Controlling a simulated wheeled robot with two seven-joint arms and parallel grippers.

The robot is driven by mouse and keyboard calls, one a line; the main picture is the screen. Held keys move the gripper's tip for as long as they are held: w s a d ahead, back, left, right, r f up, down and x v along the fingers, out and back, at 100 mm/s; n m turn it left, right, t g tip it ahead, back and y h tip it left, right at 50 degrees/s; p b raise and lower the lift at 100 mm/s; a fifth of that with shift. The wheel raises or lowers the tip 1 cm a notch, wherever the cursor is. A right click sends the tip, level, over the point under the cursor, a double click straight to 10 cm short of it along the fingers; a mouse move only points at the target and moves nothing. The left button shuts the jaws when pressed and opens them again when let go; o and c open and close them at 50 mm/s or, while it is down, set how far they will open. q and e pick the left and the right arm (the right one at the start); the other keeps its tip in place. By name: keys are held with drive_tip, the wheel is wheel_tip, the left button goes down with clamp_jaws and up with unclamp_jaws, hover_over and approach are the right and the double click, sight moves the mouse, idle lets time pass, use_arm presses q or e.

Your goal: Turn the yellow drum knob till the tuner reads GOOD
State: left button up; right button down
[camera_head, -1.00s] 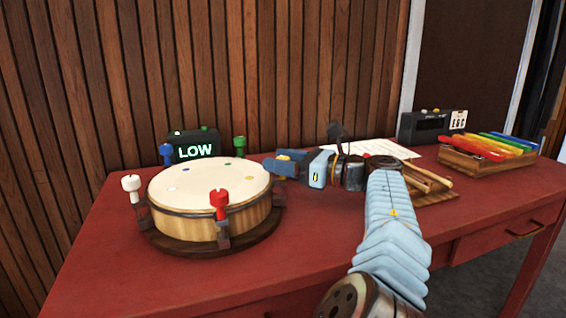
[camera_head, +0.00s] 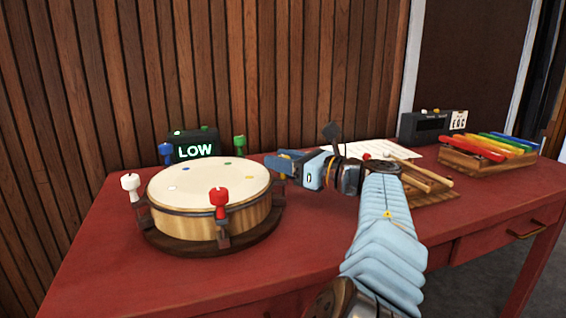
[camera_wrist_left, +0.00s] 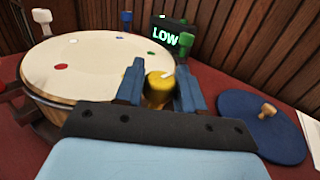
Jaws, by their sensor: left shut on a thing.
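The drum (camera_head: 210,195) stands on the left of the red table, with white (camera_head: 131,185), red (camera_head: 219,200), blue (camera_head: 166,152) and green (camera_head: 239,145) knobs around its rim. The tuner (camera_head: 194,148) behind it reads LOW, and the same word shows in the left wrist view (camera_wrist_left: 166,34). My left gripper (camera_head: 276,163) is at the drum's right side. In the left wrist view the yellow knob (camera_wrist_left: 159,88) sits between its two blue fingers (camera_wrist_left: 158,90), and the gripper is shut on it. In the head view the knob is mostly hidden by the fingers. My right gripper is not in view.
A blue round pad (camera_wrist_left: 262,127) with a wooden knob lies beside the drum. The table front is clear.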

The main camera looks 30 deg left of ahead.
use_arm(q)
drive_tip(key=shift+f+m+t+h+b, duration=0.1)
drive_tip(key=shift+m+t+h+b, duration=0.25)
drive_tip(key=shift+m+t, duration=1)
drive_tip(key=shift+m+t+h+b, duration=0.25)
drive_tip(key=shift+m+t+h, duration=0.35)
drive_tip(key=shift+t, duration=1.25)
drive_tip(key=shift+m, duration=0.25)
drive_tip(key=o, duration=0.9)
drive_tip(key=shift+d, duration=0.15)
drive_tip(key=v, duration=1.3)
drive_tip(key=shift+s+d+p, duration=0.2)
drive_tip(key=shift+p, duration=0.15)
